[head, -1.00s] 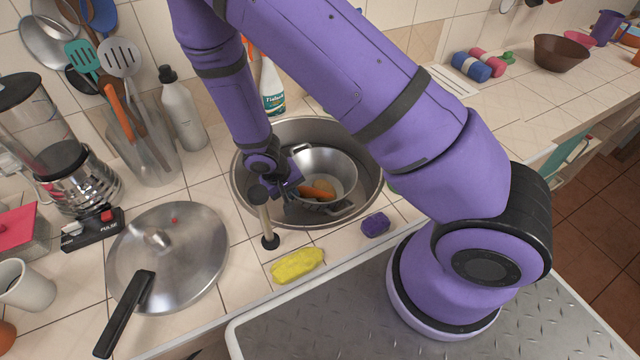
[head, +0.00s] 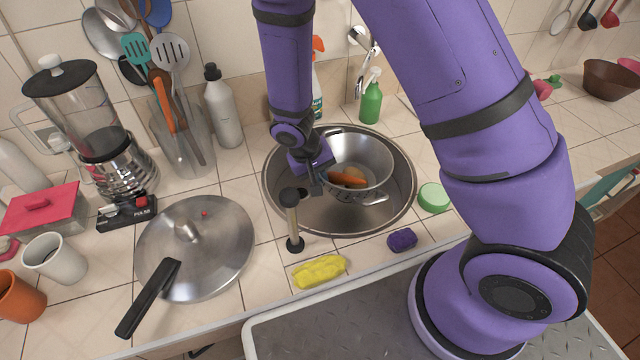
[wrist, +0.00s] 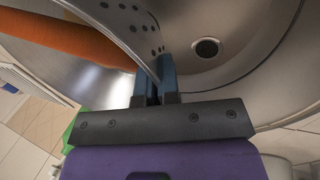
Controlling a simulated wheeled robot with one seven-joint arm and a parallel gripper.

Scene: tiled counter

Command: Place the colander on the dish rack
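The colander (head: 373,182) is a grey metal bowl with handles, at the sink in the head view. It holds an orange carrot (head: 348,180) and a tan round item. My gripper (head: 320,184) is at the colander's left side. In the wrist view, the blue fingers of my gripper (wrist: 158,82) are closed about the wall of the colander (wrist: 115,25). The sink floor and drain show beyond that wall, and the colander seems raised a little. I cannot make out the dish rack in the current views.
The round metal sink (head: 405,205) surrounds the colander. A pan lid (head: 200,245) lies left. Bottles stand behind.

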